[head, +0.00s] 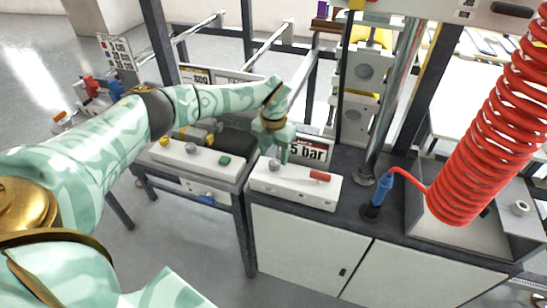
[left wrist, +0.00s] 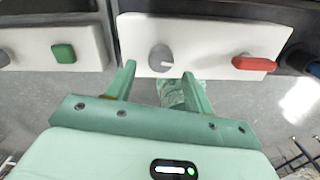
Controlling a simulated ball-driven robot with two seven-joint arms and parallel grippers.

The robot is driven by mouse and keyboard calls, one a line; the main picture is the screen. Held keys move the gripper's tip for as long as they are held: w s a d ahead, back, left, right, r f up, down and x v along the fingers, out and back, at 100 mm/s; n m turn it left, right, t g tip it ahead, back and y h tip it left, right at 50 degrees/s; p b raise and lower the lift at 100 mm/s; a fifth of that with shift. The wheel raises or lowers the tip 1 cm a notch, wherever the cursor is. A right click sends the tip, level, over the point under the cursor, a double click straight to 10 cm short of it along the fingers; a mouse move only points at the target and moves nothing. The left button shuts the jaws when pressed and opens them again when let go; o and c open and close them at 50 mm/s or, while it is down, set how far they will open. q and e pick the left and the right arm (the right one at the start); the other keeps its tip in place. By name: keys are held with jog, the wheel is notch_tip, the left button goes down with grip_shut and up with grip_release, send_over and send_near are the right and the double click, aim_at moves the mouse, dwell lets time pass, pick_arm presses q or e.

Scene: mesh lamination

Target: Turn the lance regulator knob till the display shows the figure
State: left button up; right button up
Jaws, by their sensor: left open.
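A grey round knob (head: 274,165) sits on a white control box (head: 300,187) on the bench; it also shows in the left wrist view (left wrist: 160,58), with a light pointer mark. My left gripper (head: 279,157) is open and stands just over the knob. In the left wrist view its fingertips (left wrist: 159,71) lie either side of the knob, and I see no contact. A sign (head: 314,149) behind the box reads "5 bar"; my gripper hides its left part. My right gripper is not in view.
A red lever (head: 320,176) is on the same box, right of the knob. A second box with a green button (head: 224,160) stands left. A blue-handled lance (head: 383,187) with a red coiled hose (head: 490,120) is at right.

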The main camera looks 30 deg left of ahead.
aim_at(274, 163)
pick_arm(q)
notch_tip(274, 163, up, 13)
jog(key=p, duration=0.1)
jog(key=shift+r+p, duration=0.2)
jog(key=shift+p, duration=0.1)
